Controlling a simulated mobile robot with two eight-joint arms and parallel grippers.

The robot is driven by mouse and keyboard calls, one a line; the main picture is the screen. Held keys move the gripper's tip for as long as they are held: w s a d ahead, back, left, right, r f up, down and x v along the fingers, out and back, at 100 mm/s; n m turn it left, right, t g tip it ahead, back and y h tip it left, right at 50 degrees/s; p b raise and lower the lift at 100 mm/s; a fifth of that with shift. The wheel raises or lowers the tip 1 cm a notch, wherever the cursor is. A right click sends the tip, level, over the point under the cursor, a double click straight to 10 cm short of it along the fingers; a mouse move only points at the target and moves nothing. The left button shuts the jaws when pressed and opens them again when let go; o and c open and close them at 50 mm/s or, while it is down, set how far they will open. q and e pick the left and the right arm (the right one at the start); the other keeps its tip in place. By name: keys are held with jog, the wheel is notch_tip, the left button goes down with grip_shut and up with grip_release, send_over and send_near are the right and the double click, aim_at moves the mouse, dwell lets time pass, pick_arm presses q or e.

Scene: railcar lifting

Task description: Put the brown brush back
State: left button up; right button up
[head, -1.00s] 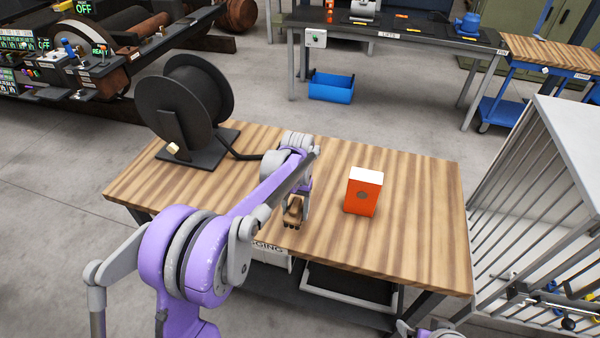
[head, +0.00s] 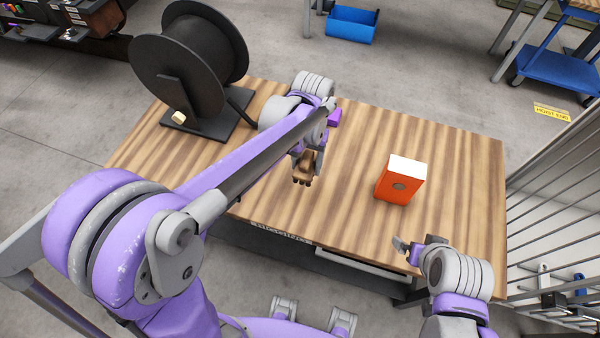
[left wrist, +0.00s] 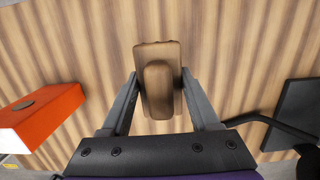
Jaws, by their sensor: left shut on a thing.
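The brown brush (head: 302,173) is a small wooden block with a raised handle. My left gripper (head: 306,163) is shut on it over the wooden table (head: 455,170). In the left wrist view the brush (left wrist: 160,95) sits between the two fingers, its handle facing the camera. I cannot tell whether its underside touches the table top. My right gripper (head: 402,246) is at the table's front edge, in front of the orange box; its fingers are too small and side-on to read.
An orange box with a white top (head: 401,181) stands right of the brush. A black cable reel (head: 190,58) stands at the table's back left. A barred cage (head: 560,200) is at the right. The table's middle right is largely clear.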

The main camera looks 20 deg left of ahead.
pick_arm(q)
send_over(305, 190)
jog(key=f, duration=0.5)
jog(key=shift+w+f, duration=0.2)
jog(key=shift+f+b, duration=0.3)
jog(key=shift+f, duration=1.9)
jog(key=shift+f, duration=0.15)
jog(key=o, duration=1.3)
